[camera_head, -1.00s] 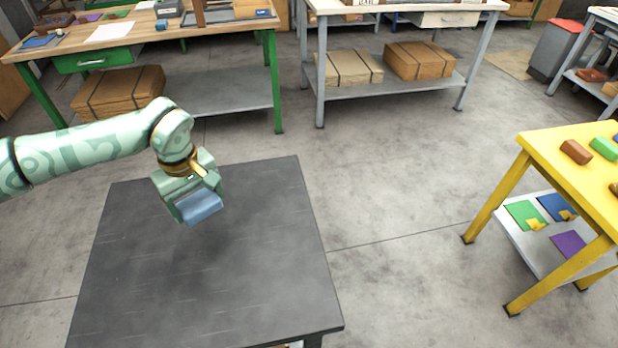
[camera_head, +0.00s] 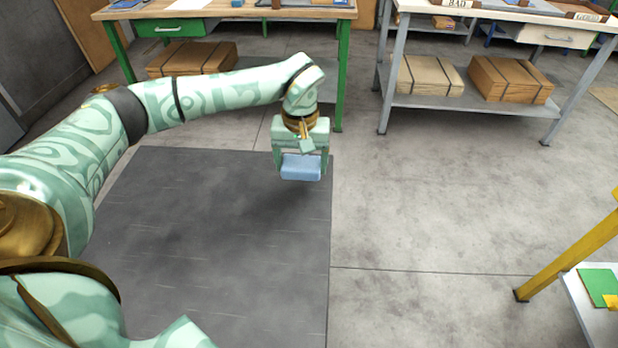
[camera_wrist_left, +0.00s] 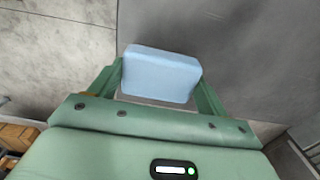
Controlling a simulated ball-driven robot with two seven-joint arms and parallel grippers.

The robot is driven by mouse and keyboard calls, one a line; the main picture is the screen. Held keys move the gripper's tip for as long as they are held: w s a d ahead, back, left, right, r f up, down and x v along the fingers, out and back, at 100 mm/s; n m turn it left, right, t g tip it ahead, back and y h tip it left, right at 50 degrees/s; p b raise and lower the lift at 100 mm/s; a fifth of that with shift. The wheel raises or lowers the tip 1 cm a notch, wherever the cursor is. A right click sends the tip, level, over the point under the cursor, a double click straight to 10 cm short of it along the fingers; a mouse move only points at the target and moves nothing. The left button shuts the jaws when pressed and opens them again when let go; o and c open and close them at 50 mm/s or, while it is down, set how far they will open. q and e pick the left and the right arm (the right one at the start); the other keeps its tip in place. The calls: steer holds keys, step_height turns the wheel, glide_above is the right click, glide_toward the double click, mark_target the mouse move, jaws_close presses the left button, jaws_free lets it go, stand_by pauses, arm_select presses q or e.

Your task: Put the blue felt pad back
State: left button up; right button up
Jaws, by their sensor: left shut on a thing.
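The blue felt pad (camera_head: 300,169) is a light blue block with rounded edges. In the left wrist view the pad (camera_wrist_left: 162,75) sits between the two green fingers of the gripper (camera_wrist_left: 160,84), slightly tilted in the picture. My right gripper is not in view.
Behind stand a green-legged bench (camera_head: 343,70) and a grey bench (camera_head: 386,80) with boxes below. Open floor lies between.

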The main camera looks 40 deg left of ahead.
mark_target(304, 183)
arm_select(q)
steer(key=shift+w+a+f, duration=0.25)
steer(key=shift+w+f, duration=0.3)
steer(key=shift+f, duration=0.2)
steer(key=shift+w+f+b, duration=0.2)
steer(key=shift+f+b, duration=0.1)
steer(key=shift+b, duration=0.1)
step_height(304, 183, down, 4)
steer(key=shift+w+a+r+b, duration=0.1)
steer(key=shift+a+r+b, duration=0.1)
steer(key=shift+b, duration=0.95)
steer(key=shift+o, duration=0.2)
steer(key=shift+r, duration=0.25)
steer(key=o, duration=0.9)
steer(key=shift+f, duration=0.15)
steer(key=shift+o, duration=0.2)
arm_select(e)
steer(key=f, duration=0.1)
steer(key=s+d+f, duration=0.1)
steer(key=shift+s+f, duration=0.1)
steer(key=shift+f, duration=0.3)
